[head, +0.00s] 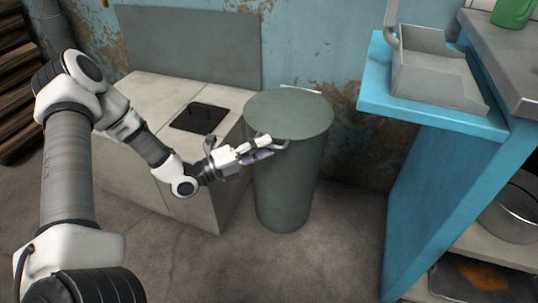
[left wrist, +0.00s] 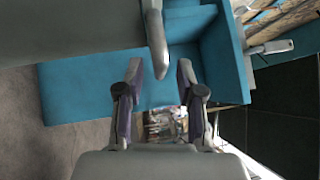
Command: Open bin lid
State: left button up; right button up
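The tall grey-green bin (head: 285,195) stands on the floor in the middle of the head view. Its round lid (head: 288,108) lies flat on top, and a grey handle (head: 280,145) juts from the lid's front edge. My left gripper (head: 263,148) is at this handle, in front of the bin. In the left wrist view the handle (left wrist: 155,40) comes down between the two fingertips (left wrist: 160,73), with a gap on each side. The fingers are apart. Whether either touches the handle is unclear. My right gripper is not in view.
A pale cabinet (head: 155,95) with a black panel (head: 200,118) stands left of the bin. A blue counter (head: 440,115) with a grey sink (head: 435,75) stands at right. A metal pot (head: 515,210) sits on a lower shelf. The floor in front of the bin is clear.

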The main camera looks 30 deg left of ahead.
pick_arm(q)
jog(key=shift+w+d+f, duration=0.1)
jog(key=shift+w+d, duration=0.3)
jog(key=shift+w, duration=0.15)
jog(key=shift+w+d+r, duration=0.1)
jog(key=shift+w+r, duration=0.15)
grip_shut()
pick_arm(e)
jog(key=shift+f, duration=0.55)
